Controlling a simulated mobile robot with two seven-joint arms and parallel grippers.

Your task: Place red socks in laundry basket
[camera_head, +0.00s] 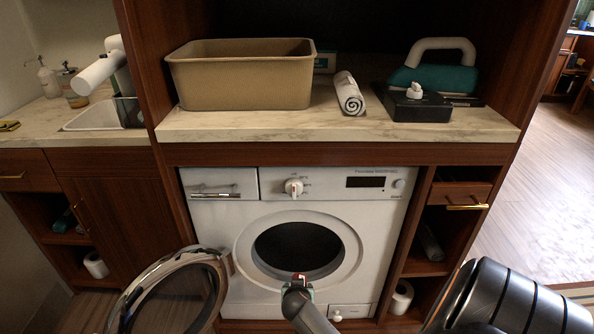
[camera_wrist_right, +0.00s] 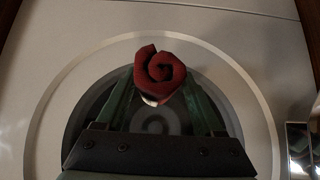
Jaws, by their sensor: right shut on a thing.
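The red socks (camera_wrist_right: 159,76) are rolled into a spiral bundle in the right wrist view. My right gripper (camera_wrist_right: 160,92) is shut on the bundle, which sits between its fingertips. In the head view the right gripper (camera_head: 298,288) is in front of the lower edge of the washer's round opening, with a small bit of red sock (camera_head: 300,278) showing at its tip. A tan open-topped basket (camera_head: 240,88) stands on the marble counter above the washer, at the left. Its inside floor is mostly hidden. My left gripper is not in view.
The white washing machine (camera_head: 207,215) has its round door (camera_head: 172,293) swung open to the left. A rolled striped towel (camera_head: 349,93), a black box (camera_head: 417,105) and a teal iron (camera_head: 433,79) stand right of the basket. The counter edge (camera_head: 330,131) overhangs the washer.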

